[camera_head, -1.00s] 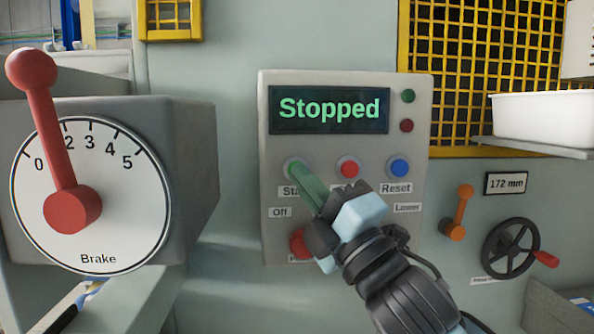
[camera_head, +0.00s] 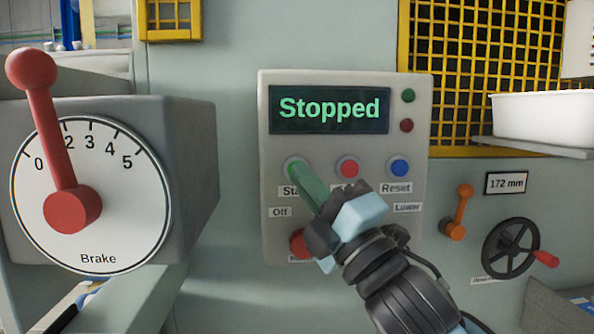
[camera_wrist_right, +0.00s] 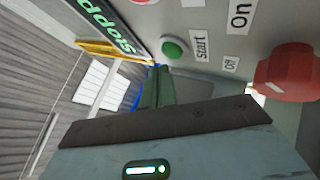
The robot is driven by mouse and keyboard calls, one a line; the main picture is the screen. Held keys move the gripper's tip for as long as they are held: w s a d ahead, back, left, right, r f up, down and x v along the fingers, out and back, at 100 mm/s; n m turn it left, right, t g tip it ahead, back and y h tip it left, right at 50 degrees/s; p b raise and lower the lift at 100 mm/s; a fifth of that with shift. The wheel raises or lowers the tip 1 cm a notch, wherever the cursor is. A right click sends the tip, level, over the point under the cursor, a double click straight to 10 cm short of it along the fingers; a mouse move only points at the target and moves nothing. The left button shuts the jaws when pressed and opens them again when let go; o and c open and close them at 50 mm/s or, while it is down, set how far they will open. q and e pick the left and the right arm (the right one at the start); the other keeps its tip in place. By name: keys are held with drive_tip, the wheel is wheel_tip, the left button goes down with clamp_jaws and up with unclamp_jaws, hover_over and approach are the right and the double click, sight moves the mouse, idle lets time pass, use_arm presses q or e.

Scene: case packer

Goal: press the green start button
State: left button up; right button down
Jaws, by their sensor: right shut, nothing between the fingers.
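The green start button (camera_wrist_right: 174,48) shows in the right wrist view beside its "Start" label (camera_wrist_right: 200,45). In the head view it is mostly hidden behind my right fingertips on the grey control panel (camera_head: 345,225). My right gripper (camera_head: 296,170) is shut and empty, with its green fingers pointing at the button. In the right wrist view the fingertips (camera_wrist_right: 158,70) are close beside the button, with what looks like a small gap. The panel display (camera_head: 329,109) reads "Stopped". My left gripper is not in view.
A red button (camera_head: 347,167) and a blue Reset button (camera_head: 399,167) sit to the right. A red knob (camera_head: 301,242) is below, partly behind my gripper. A brake dial (camera_head: 95,215) with a red lever stands left; an orange lever (camera_head: 459,212) and handwheel (camera_head: 511,247) are right.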

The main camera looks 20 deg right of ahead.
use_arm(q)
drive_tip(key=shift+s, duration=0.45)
use_arm(e)
drive_tip(key=shift+w, duration=0.1)
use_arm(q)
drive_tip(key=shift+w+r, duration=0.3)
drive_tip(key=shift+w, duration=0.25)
use_arm(e)
drive_tip(key=shift+w+d, duration=0.1)
drive_tip(key=shift+w, duration=0.25)
